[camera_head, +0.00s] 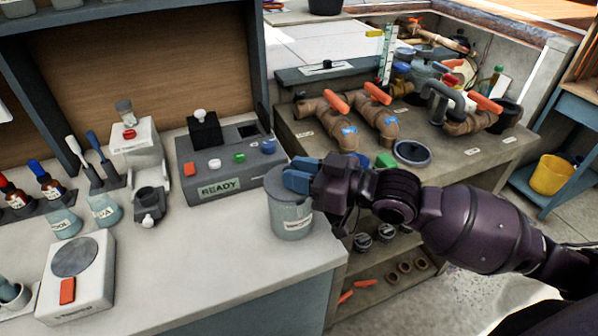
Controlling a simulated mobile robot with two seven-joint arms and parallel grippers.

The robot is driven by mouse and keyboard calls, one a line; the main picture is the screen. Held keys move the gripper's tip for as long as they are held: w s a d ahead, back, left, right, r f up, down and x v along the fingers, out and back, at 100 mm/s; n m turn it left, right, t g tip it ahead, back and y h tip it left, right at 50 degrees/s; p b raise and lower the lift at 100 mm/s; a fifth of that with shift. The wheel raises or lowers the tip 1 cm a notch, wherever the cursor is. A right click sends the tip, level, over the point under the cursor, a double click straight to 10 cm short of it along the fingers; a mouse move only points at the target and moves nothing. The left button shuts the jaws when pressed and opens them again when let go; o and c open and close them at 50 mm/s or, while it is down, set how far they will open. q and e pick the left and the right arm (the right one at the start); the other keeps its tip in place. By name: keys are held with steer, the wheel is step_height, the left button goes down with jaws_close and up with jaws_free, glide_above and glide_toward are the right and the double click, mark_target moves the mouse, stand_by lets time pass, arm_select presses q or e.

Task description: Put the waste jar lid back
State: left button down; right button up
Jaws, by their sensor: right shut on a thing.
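The waste jar (292,220) is a pale grey-green cylinder with a white label. It stands upright at the right edge of the white counter. My right gripper (300,178), with blue fingers, reaches in from the right and is directly over the jar's mouth. It is shut on the waste jar lid (280,190), a grey disc at the jar's top, mostly hidden by the fingers. The lid looks level on or just above the rim; I cannot tell if it is fully seated. My left gripper is not in view.
Left of the jar stand a grey box (225,165) reading READY, a scale (76,272) and several bottles. On the brown bench beyond are pipes with orange handles (376,93) and a dark round lid (412,152). A yellow bucket (551,175) is far right.

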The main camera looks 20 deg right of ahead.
steer(key=shift+f, duration=0.5)
steer(key=o, duration=0.9)
steer(key=shift+r, duration=0.15)
steer(key=shift+r, duration=0.4)
steer(key=f+v, duration=0.1)
steer(key=v, duration=1)
steer(key=s+d+f+m+t+h, duration=0.1)
steer(key=d+f+m+h, duration=0.2)
steer(key=f, duration=0.5)
steer(key=s+d+f+m+t+h, duration=0.1)
steer(key=f+m+h, duration=0.1)
steer(key=f+h, duration=0.45)
steer(key=s+f+m+g+h, duration=0.1)
steer(key=s+f, duration=0.3)
steer(key=f, duration=0.4)
steer(key=s+f+m+g+h, duration=0.1)
steer(key=s+f, duration=0.3)
steer(key=f, duration=0.4)
steer(key=shift+s+a+m+g+h, duration=0.2)
steer(key=shift+s+m+g+h, duration=0.2)
steer(key=shift+m+h, duration=0.35)
